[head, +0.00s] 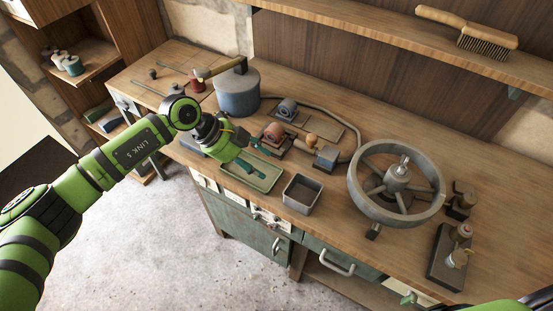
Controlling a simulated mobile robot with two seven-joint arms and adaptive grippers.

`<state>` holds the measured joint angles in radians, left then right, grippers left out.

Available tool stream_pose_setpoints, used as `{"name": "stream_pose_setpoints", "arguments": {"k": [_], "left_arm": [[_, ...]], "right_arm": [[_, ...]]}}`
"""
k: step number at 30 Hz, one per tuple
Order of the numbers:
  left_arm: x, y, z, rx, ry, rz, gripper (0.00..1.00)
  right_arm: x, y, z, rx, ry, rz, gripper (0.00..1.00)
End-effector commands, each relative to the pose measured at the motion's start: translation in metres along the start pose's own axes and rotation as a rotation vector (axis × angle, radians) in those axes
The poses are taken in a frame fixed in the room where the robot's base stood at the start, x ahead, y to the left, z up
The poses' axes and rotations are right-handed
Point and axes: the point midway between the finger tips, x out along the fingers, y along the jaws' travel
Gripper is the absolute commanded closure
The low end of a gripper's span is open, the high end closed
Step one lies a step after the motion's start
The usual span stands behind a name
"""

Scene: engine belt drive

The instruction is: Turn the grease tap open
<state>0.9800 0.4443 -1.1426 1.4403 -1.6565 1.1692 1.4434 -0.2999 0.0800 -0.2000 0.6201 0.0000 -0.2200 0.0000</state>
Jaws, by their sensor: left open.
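A small grey block (325,157) on the bench sits at the end of a dark hose (354,130). A round wooden knob (312,140) shows beside it. I cannot tell for certain which part is the grease tap, or how its handle is turned. My left gripper (254,148) is open, above the front of the bench near a small base with a copper-coloured round part (273,132). It is left of the grey block and apart from it. Whether its fingertips touch anything is unclear.
A green tray (262,182) and an open grey box (301,193) stand at the bench front. A large spoked wheel (358,203) stands to the right. A grey-blue drum (238,92) is behind my left wrist. A brush (466,33) lies on the shelf above.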

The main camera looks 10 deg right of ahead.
Motion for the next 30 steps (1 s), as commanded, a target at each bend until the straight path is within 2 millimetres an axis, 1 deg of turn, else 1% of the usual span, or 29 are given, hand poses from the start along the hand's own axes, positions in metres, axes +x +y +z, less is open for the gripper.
{"name": "stream_pose_setpoints", "arguments": {"k": [1, 6, 12, 27, 30], "left_arm": [[0.004, -0.005, -0.009, 0.007, 0.029, -0.032, 0.46], [0.010, -0.020, -0.032, 0.026, 0.100, -0.130, 0.46], [0.011, -0.030, -0.045, 0.035, 0.143, -0.194, 0.46], [0.011, -0.032, -0.048, 0.037, 0.150, -0.208, 0.46], [0.013, -0.030, -0.045, 0.073, 0.142, -0.198, 0.46]], "right_arm": [[0.000, 0.000, 0.000, 0.000, 0.000, 0.000, 0.28], [0.000, 0.000, 0.000, 0.000, 0.000, 0.000, 0.28], [0.000, 0.000, 0.000, 0.000, 0.000, 0.000, 0.28], [0.000, 0.000, 0.000, 0.000, 0.000, 0.000, 0.28], [0.004, 0.000, 0.001, 0.000, 0.000, 0.000, 0.28]]}}
